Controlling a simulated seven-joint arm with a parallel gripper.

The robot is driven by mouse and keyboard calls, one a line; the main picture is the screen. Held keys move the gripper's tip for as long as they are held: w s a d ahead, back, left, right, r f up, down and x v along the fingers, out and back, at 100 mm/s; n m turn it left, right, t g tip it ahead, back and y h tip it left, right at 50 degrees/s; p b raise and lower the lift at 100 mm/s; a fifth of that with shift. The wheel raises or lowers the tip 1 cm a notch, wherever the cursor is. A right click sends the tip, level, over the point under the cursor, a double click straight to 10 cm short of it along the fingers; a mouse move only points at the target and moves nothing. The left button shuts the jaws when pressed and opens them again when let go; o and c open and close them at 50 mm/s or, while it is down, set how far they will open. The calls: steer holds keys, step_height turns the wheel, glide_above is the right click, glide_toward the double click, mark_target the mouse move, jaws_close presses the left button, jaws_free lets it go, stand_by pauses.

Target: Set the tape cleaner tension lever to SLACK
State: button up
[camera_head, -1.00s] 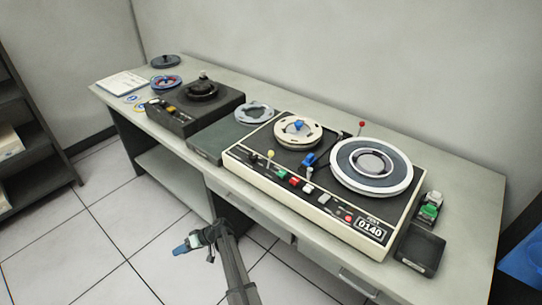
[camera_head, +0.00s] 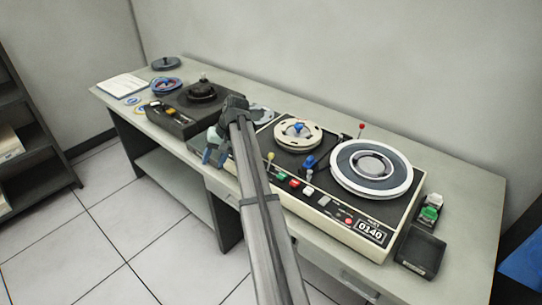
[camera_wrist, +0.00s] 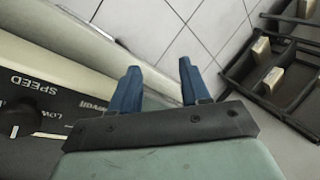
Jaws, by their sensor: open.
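The cream-edged tape machine (camera_head: 345,228) with counter 0140 stands on the bench. A yellow-knobbed lever (camera_head: 271,157) is at its front left, a blue-handled lever (camera_head: 309,162) near its middle, and a red-knobbed lever (camera_head: 361,127) at its back. I cannot read which is the tension lever or its setting. My gripper (camera_head: 211,153) is open and empty, left of the machine near the bench's front edge. In the wrist view its blue fingers (camera_wrist: 160,88) point over the floor. A panel lettered SPEED and LOW (camera_wrist: 60,102), with a dark knob (camera_wrist: 16,121), shows at left.
A black unit (camera_head: 181,112) with a dark reel stands left of my gripper. A dark tray (camera_head: 420,252) and green and white blocks (camera_head: 431,208) sit at right. A white reel (camera_head: 371,168) fills the machine's right side. Shelves (camera_wrist: 285,62) show beyond open floor.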

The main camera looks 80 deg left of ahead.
mark_target(271, 155)
steer(key=w+d+r+m+t, duration=0.1)
steer(key=w+r+m+t, duration=0.1)
steer(key=w+r, duration=0.7)
steer(key=w+d+r+m+t, duration=0.2)
steer(key=w+r, duration=0.4)
steer(key=w, duration=0.5)
steer(key=shift+y, duration=0.3)
steer(key=f, duration=0.4)
steer(key=s+f, duration=0.1)
steer(key=f, duration=0.8)
steer(key=shift+s+a+f, duration=0.15)
steer(key=shift+s+a, duration=0.05)
steer(key=shift+a, duration=0.05)
jaws_close()
